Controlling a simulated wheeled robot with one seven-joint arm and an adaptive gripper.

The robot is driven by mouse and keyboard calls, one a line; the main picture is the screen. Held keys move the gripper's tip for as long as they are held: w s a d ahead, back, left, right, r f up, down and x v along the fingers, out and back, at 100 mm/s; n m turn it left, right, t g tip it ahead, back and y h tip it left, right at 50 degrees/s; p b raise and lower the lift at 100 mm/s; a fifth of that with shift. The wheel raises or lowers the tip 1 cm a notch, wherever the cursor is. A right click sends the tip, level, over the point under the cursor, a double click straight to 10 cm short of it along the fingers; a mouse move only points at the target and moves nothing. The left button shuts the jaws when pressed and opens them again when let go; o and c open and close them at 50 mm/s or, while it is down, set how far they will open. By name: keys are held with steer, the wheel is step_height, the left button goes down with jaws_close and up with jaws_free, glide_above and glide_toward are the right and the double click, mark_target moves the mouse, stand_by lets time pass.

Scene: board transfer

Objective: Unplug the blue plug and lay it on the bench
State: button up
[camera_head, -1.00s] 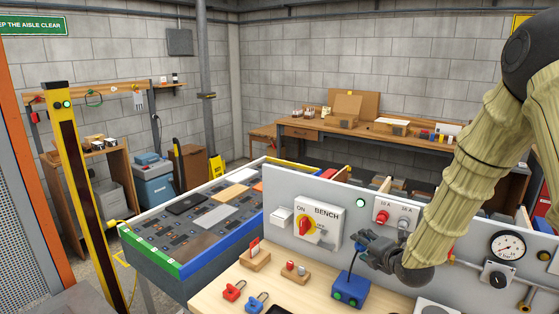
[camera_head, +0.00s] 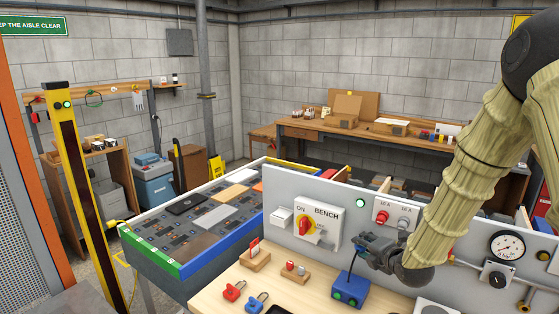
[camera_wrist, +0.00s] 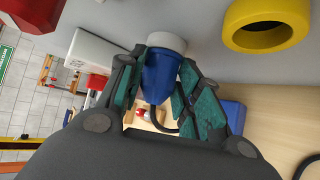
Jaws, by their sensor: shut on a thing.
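The blue plug (camera_wrist: 160,75) shows in the wrist view between the two fingers of my gripper (camera_wrist: 165,95), which are shut on its body. A pale grey collar (camera_wrist: 166,42) is at the plug's far end, close to the grey panel. I cannot tell whether the plug is seated or free. A dark cord curves down from it. The wooden bench (camera_head: 215,285) lies below.
The panel carries a red and yellow BENCH switch (camera_head: 307,226), red and grey sockets (camera_head: 382,216) and a gauge (camera_head: 508,246). Red and blue padlocks (camera_head: 234,290) and small wooden blocks (camera_head: 255,260) stand on the bench left of the box. A yellow ring (camera_wrist: 266,22) is close in the wrist view.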

mark_target(359, 250)
steer(key=shift+s+a+f, duration=0.1)
steer(key=shift+s+a, duration=0.15)
steer(key=shift+s, duration=0.05)
steer(key=shift+s+a, duration=0.25)
steer(key=shift+s+a, duration=0.25)
steer(key=shift+a, duration=0.05)
steer(key=shift+s+b, duration=0.25)
steer(key=shift+b, duration=0.05)
steer(key=shift+s+a, duration=0.1)
steer(key=shift+s, duration=0.05)
stand_by(0.4)
steer(key=s+a, duration=0.1)
steer(key=s+a+b, duration=0.1)
steer(key=s, duration=0.1)
steer(key=shift+s+a, duration=0.2)
steer(key=shift+s, duration=0.05)
stand_by(0.3)
